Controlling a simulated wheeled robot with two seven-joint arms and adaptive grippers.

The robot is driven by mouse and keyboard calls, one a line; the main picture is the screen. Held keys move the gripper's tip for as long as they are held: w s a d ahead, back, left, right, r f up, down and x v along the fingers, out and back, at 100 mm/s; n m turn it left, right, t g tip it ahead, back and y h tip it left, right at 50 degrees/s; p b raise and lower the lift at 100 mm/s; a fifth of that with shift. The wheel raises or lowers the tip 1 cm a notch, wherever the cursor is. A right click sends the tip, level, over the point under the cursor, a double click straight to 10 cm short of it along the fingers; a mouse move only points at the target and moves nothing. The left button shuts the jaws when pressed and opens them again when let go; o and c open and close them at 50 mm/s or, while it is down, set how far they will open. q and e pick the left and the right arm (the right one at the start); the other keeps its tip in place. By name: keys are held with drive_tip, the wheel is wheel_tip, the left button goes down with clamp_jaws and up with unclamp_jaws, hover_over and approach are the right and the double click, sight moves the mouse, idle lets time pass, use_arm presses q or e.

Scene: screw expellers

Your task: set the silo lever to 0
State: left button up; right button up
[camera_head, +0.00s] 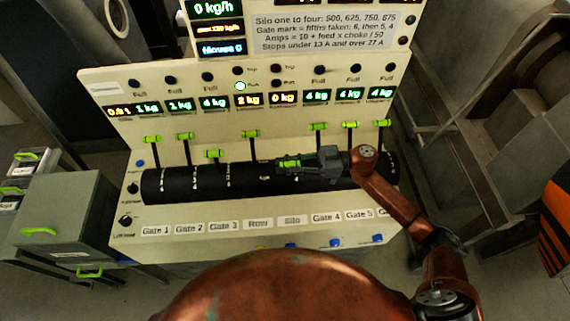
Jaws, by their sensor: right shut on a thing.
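The silo lever (289,163) has a green handle and sits low on the black slotted drum, above the "Silo" label (291,221). My right gripper (291,163) reaches in from the right along the drum and is shut on that green handle. My left gripper is not in view.
The row lever (251,134) stands higher just to the left. The gate 4 lever (318,126) stands close above my right gripper. Grey drawers (65,215) stand at left.

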clamp_jaws()
drive_tip(key=shift+w+r+p, duration=0.2)
drive_tip(key=shift+w+p, duration=0.1)
drive_tip(key=shift+w, duration=0.05)
drive_tip(key=w+m+p, duration=0.1)
drive_tip(key=w+m, duration=0.4)
drive_tip(key=w, duration=0.3)
drive_tip(key=shift+w+m, duration=0.4)
drive_tip(key=shift+r, duration=0.1)
drive_tip(key=o, duration=0.9)
unclamp_jaws()
drive_tip(key=d, duration=1.2)
